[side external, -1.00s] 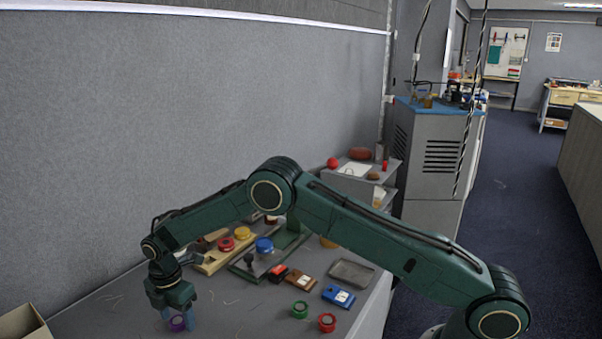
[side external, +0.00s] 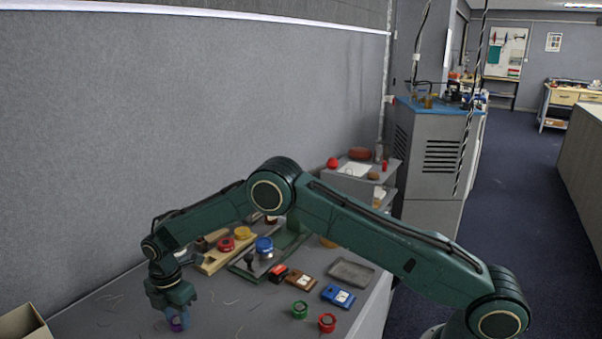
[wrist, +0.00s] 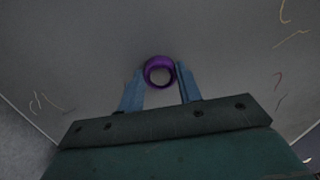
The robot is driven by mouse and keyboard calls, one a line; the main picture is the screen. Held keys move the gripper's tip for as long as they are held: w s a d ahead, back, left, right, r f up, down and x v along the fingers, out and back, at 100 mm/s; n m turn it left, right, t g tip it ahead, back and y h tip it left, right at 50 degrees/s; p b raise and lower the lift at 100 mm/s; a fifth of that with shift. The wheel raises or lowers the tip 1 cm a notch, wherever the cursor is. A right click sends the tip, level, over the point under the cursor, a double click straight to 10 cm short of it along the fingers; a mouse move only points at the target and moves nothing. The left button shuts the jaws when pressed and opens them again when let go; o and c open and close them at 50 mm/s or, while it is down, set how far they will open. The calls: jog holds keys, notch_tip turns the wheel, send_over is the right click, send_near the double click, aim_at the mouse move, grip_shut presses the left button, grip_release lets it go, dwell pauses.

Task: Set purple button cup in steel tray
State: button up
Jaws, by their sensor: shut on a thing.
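The purple button cup (wrist: 159,62) is between the two blue fingers of my gripper (wrist: 160,84) in the wrist view, its round opening showing. In the side view the purple cup (side external: 177,323) is low at the front left of the table, partly covered by the fingers. My gripper (side external: 175,318) points down and is shut on it. I cannot tell whether the cup still touches the table. The steel tray (side external: 351,272) is a shallow grey rectangle at the right of the table, with nothing seen in it.
A green cup (side external: 300,309) and a red cup (side external: 327,322) stand in front of the tray. Blue (side external: 338,296), brown (side external: 301,280) and red-black boxes (side external: 278,273) lie nearby. A wooden rack (side external: 228,256) stands further back. A cardboard box (side external: 22,325) is at far left.

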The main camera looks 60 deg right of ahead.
aim_at(178, 319)
jog(key=shift+r, duration=0.1)
notch_tip(178, 319, up, 20)
dwell(0.7)
dwell(0.5)
